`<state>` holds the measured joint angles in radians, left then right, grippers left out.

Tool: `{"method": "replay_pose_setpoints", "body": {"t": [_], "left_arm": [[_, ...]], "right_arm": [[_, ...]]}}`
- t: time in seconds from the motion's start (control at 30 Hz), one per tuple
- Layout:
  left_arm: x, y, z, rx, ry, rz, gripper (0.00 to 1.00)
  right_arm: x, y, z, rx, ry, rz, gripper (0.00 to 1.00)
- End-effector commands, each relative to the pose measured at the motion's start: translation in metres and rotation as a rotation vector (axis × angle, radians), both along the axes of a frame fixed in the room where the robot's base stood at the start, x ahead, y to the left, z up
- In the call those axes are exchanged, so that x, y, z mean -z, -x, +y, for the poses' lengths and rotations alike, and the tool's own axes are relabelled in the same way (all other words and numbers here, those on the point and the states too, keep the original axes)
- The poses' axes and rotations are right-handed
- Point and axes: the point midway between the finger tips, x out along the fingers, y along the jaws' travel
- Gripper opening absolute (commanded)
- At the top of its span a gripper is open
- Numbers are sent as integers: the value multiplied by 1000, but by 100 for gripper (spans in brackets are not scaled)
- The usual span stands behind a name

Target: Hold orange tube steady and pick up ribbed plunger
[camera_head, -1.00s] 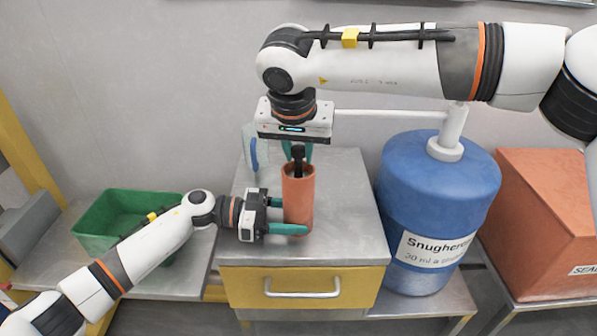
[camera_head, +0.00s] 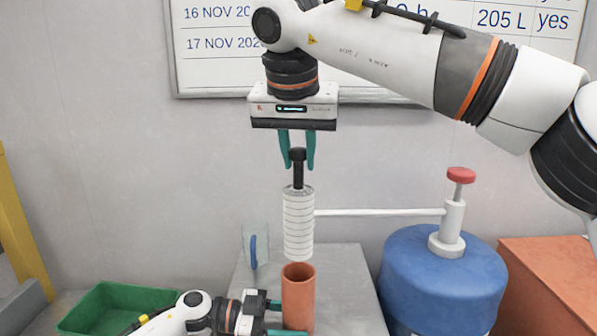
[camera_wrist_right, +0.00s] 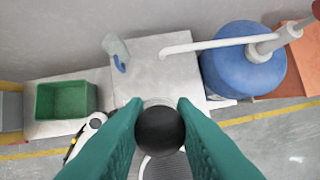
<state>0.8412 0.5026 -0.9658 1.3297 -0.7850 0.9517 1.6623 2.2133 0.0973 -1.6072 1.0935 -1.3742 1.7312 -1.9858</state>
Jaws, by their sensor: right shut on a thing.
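The orange tube (camera_head: 298,297) stands upright on the metal-topped cabinet, its open top showing. The white ribbed plunger (camera_head: 298,222) hangs upright just above the tube, apart from it, with a black knob on top. My right gripper (camera_head: 297,160) points down and is shut on the plunger's black knob, which also shows between its green fingers in the right wrist view (camera_wrist_right: 160,130). My left gripper (camera_head: 270,318) is at the tube's left side, with its green fingers reaching around it. The tube hides part of those fingers, so their hold on it is unclear.
A blue barrel (camera_head: 445,278) with a red-topped pump stands right of the cabinet top (camera_head: 350,275). The pump's white spout reaches left, close behind the plunger. A green bin (camera_head: 115,308) is at lower left. An orange box (camera_head: 550,280) is at far right.

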Motion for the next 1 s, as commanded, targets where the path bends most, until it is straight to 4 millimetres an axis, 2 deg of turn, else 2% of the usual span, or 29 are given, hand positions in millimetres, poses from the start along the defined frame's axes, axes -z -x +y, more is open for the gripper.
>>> {"method": "replay_pose_setpoints", "body": {"t": [0.23,0.27,0.4,0.67,0.77,0.87,1.0], "left_arm": [[0,0,0,0,0,0,42],[0,0,0,0,0,0,59],[0,0,0,0,0,0,80],[0,0,1,0,0,0,80],[-1,0,6,-1,-1,0,80],[-2,-1,20,-4,-1,1,80],[-5,-1,50,-4,-2,0,80]], "right_arm": [[-1,0,0,0,0,0,0],[-1,0,0,0,0,0,0],[-1,0,0,0,0,-1,0],[-1,0,0,1,0,-1,0],[-1,0,0,1,0,-1,0],[-1,0,0,1,0,-1,0],[0,0,0,1,0,-1,0]]}}
